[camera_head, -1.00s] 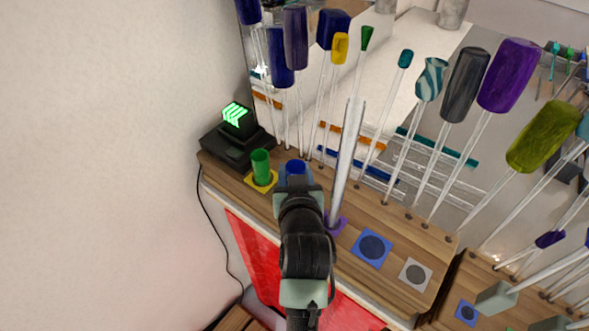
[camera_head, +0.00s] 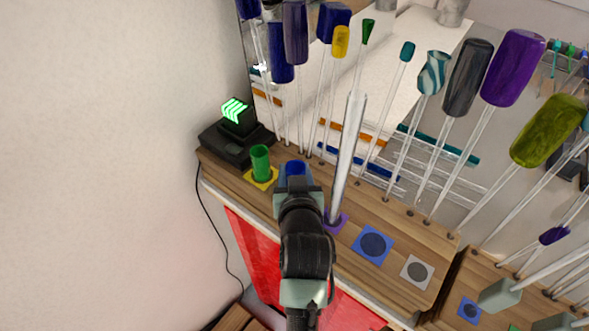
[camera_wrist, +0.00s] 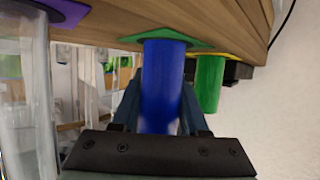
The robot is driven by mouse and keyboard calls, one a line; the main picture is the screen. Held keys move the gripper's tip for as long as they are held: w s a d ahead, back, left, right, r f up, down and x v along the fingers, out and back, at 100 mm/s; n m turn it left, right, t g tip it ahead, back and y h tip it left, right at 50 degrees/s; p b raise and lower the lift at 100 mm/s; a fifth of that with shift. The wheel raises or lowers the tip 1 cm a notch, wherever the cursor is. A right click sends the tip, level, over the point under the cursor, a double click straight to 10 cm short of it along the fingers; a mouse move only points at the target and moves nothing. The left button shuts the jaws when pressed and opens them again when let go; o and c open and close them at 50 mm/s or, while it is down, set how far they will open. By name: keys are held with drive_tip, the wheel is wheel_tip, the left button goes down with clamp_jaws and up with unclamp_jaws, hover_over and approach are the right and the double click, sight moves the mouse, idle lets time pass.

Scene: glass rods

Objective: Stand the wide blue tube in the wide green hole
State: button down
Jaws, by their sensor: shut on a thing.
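The wide blue tube (camera_wrist: 165,85) is between the two fingers of my gripper (camera_wrist: 160,108), which is shut on it. The wrist view shows the board at the top, and the tube's end there meets the green square (camera_wrist: 195,39) around the wide green hole. The hole itself is hidden by the tube, and I cannot tell how deep the tube sits. In the head view the tube's open blue top (camera_head: 295,168) shows just beyond my gripper (camera_head: 297,184). The tube looks about upright.
A green tube (camera_head: 260,163) stands on a yellow square beside the blue tube. A tall clear tube (camera_head: 347,150) stands on a purple square to the right. Blue (camera_head: 373,245) and grey (camera_head: 417,271) squares lie nearer the right end. Several capped rods line the back.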

drive_tip(key=c, duration=0.7)
unclamp_jaws()
drive_tip(key=shift+s, duration=0.1)
drive_tip(key=a+p+v, duration=0.1)
drive_tip(key=p+v, duration=0.5)
drive_tip(key=v, duration=0.4)
drive_tip(key=shift+s+d+r, duration=0.15)
drive_tip(key=shift+s+d, duration=0.25)
drive_tip(key=shift+d, duration=0.1)
